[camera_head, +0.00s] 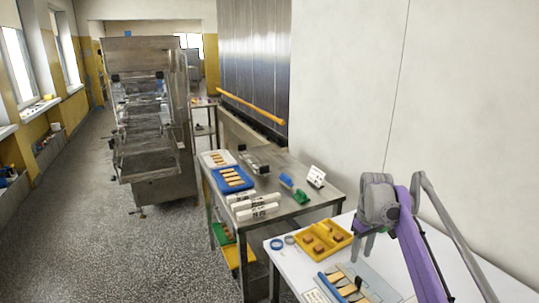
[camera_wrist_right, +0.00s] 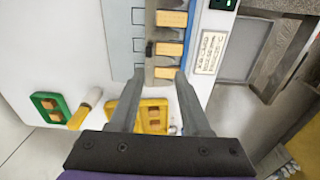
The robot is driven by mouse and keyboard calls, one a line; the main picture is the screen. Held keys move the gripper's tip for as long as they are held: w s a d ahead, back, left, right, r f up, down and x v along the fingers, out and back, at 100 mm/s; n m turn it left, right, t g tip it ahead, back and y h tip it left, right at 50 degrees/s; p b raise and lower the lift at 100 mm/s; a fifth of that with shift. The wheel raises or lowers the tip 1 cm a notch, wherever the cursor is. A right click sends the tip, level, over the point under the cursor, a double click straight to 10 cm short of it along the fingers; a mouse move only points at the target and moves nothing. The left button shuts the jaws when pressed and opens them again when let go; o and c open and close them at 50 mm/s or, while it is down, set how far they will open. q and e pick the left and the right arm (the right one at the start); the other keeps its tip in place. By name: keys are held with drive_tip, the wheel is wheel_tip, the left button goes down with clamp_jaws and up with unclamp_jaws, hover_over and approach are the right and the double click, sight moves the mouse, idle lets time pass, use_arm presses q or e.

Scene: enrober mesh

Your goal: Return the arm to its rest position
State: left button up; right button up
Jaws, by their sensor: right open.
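My right gripper (camera_head: 363,254) hangs over the white table (camera_head: 283,262) at the lower right of the head view, with its purple arm link rising behind it. In the right wrist view its two grey fingers (camera_wrist_right: 160,78) are spread apart with nothing held between them. Beyond the fingertips lies a grey board (camera_wrist_right: 150,38) with several tan bars and one small black piece. The board also shows in the head view (camera_head: 378,284), below the gripper. My left gripper is not in view.
A yellow tray (camera_head: 341,233) with brown pieces stands beside the gripper. A green tray (camera_wrist_right: 62,101) shows in the wrist view. A steel table (camera_head: 217,209) holds a blue tray (camera_head: 247,180) and white blocks. A machine (camera_head: 150,60) stands farther back. Floor at left is open.

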drive_tip(key=s+a+m+t, duration=0.1)
drive_tip(key=s+a, duration=0.3)
drive_tip(key=s, duration=0.4)
drive_tip(key=s+a+m+t, duration=0.15)
drive_tip(key=s+a, duration=0.25)
drive_tip(key=s, duration=0.5)
drive_tip(key=s+a+f+m+t, duration=0.1)
drive_tip(key=s+a+f, duration=0.1)
drive_tip(key=s+f, duration=0.4)
drive_tip(key=s+a+f+t, duration=0.1)
drive_tip(key=s+a+f, duration=0.1)
drive_tip(key=s+f, duration=0.4)
drive_tip(key=s, duration=0.4)
drive_tip(key=shift+s+m, duration=0.25)
drive_tip(key=shift+m, duration=0.1)
